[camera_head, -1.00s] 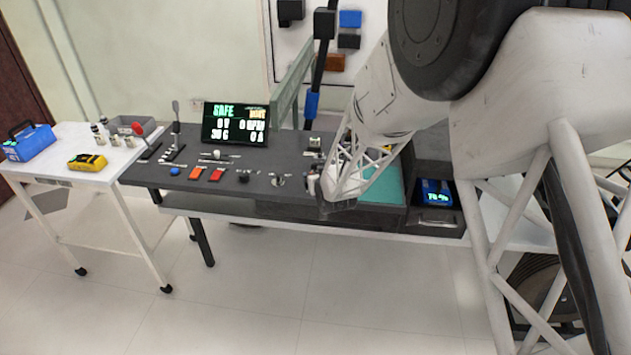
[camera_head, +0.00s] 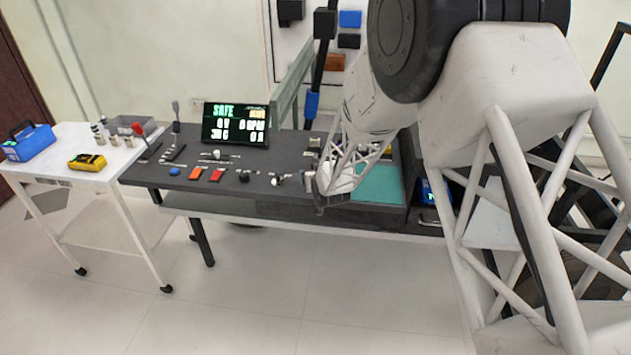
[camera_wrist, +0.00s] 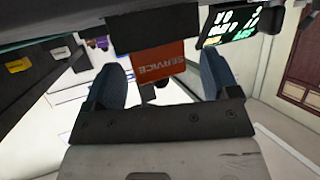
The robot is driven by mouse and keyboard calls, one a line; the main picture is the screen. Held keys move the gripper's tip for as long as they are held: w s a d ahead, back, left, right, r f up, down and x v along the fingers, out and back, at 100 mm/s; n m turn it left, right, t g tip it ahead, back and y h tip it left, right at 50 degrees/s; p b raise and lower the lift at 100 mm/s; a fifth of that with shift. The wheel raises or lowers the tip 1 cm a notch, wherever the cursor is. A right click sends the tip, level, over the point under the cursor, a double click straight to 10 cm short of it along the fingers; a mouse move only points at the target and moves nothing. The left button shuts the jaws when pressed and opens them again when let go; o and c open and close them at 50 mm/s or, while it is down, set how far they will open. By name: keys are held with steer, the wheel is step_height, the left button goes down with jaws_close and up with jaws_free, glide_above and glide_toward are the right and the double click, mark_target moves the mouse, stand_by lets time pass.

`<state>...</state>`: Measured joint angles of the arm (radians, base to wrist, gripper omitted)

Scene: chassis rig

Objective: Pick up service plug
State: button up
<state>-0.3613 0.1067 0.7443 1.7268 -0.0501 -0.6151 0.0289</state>
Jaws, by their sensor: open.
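In the wrist view, an orange block lettered SERVICE (camera_wrist: 165,60), the service plug, shows with a dark part directly above it in the picture. My gripper (camera_wrist: 165,78) is open, its two blue-grey fingers to the left and right of the orange block. Gaps show between the block and the fingers, and I cannot tell how far the block is in depth. In the head view, my gripper (camera_head: 318,203) is near the front edge of the dark bench (camera_head: 225,195), mostly hidden by the arm. I cannot single out the plug there.
A lit display (camera_head: 235,124) stands at the back of the bench. An orange block (camera_head: 196,173), a red block (camera_head: 216,174) and small parts lie before it. A teal mat (camera_head: 378,186) is at right. A white cart (camera_head: 80,175) with tools stands at left.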

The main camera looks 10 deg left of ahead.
steer(key=shift+w, duration=0.1)
stand_by(0.5)
steer(key=c, duration=1)
steer(key=shift+r, duration=1.8)
steer(key=s+d, duration=0.1)
steer(key=s, duration=0.4)
steer(key=s+d+r, duration=0.1)
steer(key=s+d, duration=0.1)
steer(key=s, duration=0.3)
steer(key=s+d, duration=0.2)
steer(key=s, duration=0.3)
steer(key=shift+d+r, duration=0.15)
steer(key=shift+d, duration=0.1)
